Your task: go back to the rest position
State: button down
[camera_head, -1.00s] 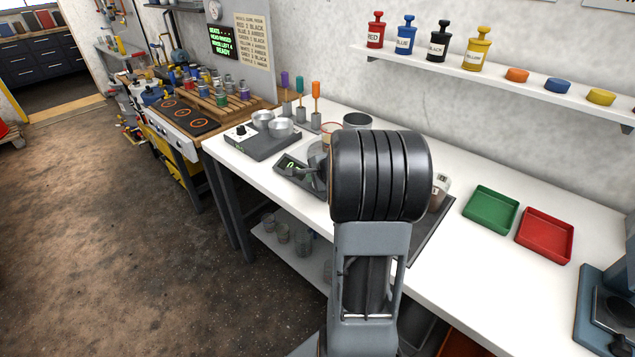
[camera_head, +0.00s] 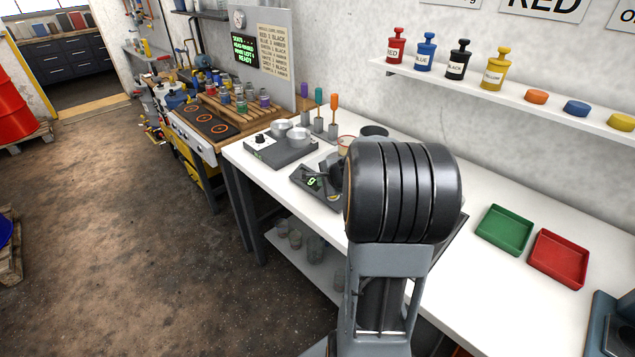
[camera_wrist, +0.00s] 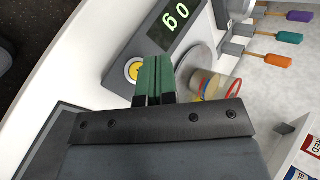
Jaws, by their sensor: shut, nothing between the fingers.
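My gripper (camera_wrist: 153,68) shows in the wrist view with its two green fingers together and nothing between them. It is over the near edge of the scale (camera_wrist: 128,45), beside the yellow button; whether it touches cannot be told. In the head view my raised arm stands in front of the bench and hides most of the gripper. The scale (camera_head: 303,192) there sits on the white bench (camera_head: 455,312), left of my arm, its green display lit.
A clear jar (camera_wrist: 214,86) with a coloured rim stands close beyond the fingers. A hotplate (camera_head: 277,154) with metal pots is farther left. A green tray (camera_head: 503,230) and a red tray (camera_head: 558,259) lie right of my arm. The floor (camera_head: 150,260) at left is open.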

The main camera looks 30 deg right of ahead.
jog(key=s+a+r+n+g, duration=0.2)
jog(key=s+a+n, duration=0.6)
jog(key=a+n, duration=0.2)
jog(key=s+a+r+n+g, duration=0.2)
jog(key=s+a+n+g, duration=0.1)
jog(key=s+a+n, duration=0.6)
jog(key=a+n, duration=0.1)
jog(key=a, duration=0.2)
jog(key=shift+a+n, duration=0.15)
jog(key=shift+n, duration=0.25)
jog(key=shift+s, duration=0.1)
